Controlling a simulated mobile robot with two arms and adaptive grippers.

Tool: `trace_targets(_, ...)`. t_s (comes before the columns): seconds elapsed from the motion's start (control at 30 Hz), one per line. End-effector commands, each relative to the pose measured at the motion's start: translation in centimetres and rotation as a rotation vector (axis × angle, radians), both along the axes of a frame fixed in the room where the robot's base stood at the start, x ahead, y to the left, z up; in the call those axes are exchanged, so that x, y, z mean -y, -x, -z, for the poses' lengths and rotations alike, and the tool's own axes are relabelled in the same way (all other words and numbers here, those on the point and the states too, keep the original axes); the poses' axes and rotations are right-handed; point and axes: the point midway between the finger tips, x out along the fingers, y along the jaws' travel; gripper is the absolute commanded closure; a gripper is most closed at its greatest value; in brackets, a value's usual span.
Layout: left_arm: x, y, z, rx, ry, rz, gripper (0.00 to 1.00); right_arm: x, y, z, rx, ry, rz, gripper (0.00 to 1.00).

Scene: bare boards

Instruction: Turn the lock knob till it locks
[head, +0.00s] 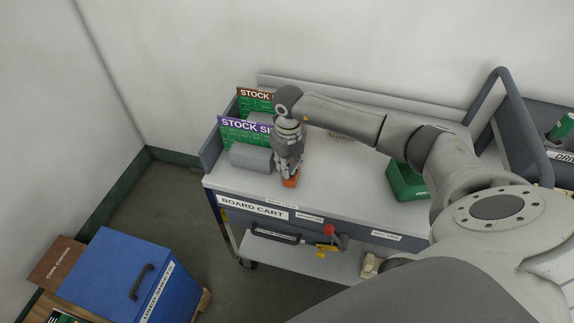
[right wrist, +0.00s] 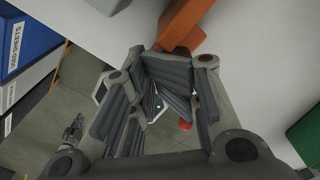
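My right gripper (head: 289,168) points down at the front edge of the board cart's top (head: 335,186). An orange block-like part (head: 290,181) is right at its fingertips. In the right wrist view this orange part (right wrist: 187,22) lies just past the fingers (right wrist: 172,62), partly hidden by them. I cannot tell whether the fingers grip it. A red round knob (head: 329,230) with a yellow part (head: 322,250) below it sits at the cart's front, clear of the gripper in the head view. A red ball shape (right wrist: 185,125) shows beyond the fingers in the wrist view. My left gripper is out of view.
Stock signs (head: 246,130) and a grey block (head: 251,157) stand left of the gripper on the cart. A green bin (head: 407,182) is to the right. A blue box (head: 118,272) stands at lower left. The floor (head: 180,205) between box and cart is clear.

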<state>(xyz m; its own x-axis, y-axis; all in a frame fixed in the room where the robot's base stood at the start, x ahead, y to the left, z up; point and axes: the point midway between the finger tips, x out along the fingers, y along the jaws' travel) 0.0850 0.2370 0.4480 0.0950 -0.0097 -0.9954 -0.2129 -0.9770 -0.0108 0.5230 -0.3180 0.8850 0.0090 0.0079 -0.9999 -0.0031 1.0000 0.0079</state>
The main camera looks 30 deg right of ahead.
Motion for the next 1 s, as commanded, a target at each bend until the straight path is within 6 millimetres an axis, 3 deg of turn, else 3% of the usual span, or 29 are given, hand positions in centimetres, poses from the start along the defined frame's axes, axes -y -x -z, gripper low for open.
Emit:
trace_targets(0.03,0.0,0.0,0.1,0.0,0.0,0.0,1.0,1.2,0.0,0.2,0.001,0.023,0.016,0.64)
trace_targets(0.17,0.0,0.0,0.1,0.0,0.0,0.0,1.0,1.2,0.0,0.3,-0.001,0.024,0.015,0.48)
trace_targets(1.0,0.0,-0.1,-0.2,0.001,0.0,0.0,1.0,-0.3,0.7,0.5,-0.009,0.013,0.0,0.48)
